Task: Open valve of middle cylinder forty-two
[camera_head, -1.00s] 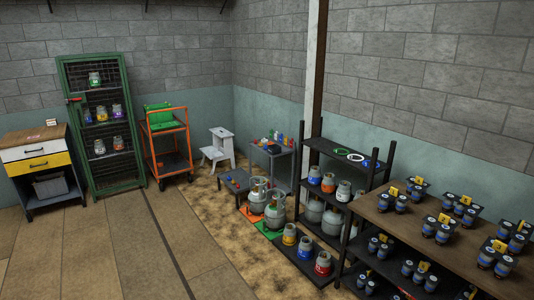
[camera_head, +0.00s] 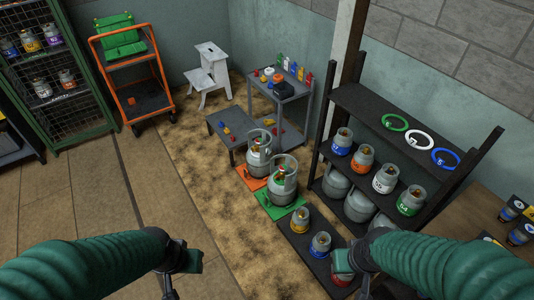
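Several small grey gas cylinders with coloured bands stand on the black rack: blue (camera_head: 342,142), orange (camera_head: 362,158), white (camera_head: 385,178) and green (camera_head: 410,201). Yellow (camera_head: 300,219), blue (camera_head: 320,245) and red (camera_head: 342,274) banded ones stand on a low black board. Two larger cylinders with collars stand on an orange mat (camera_head: 252,177) and a green mat (camera_head: 285,205). I cannot read which cylinder is forty-two. My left gripper (camera_head: 180,268) and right gripper (camera_head: 362,268) are low in the view, apart from the larger cylinders. Their fingers are not clear. The right one partly hides the red-banded cylinder.
Coloured rings (camera_head: 419,140) lie on the rack's top shelf. A grey table (camera_head: 284,95) with small items, a low table (camera_head: 229,125), a white step stool (camera_head: 208,72), an orange trolley (camera_head: 130,70) and a green cage (camera_head: 75,75) stand behind. Floor at left is clear.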

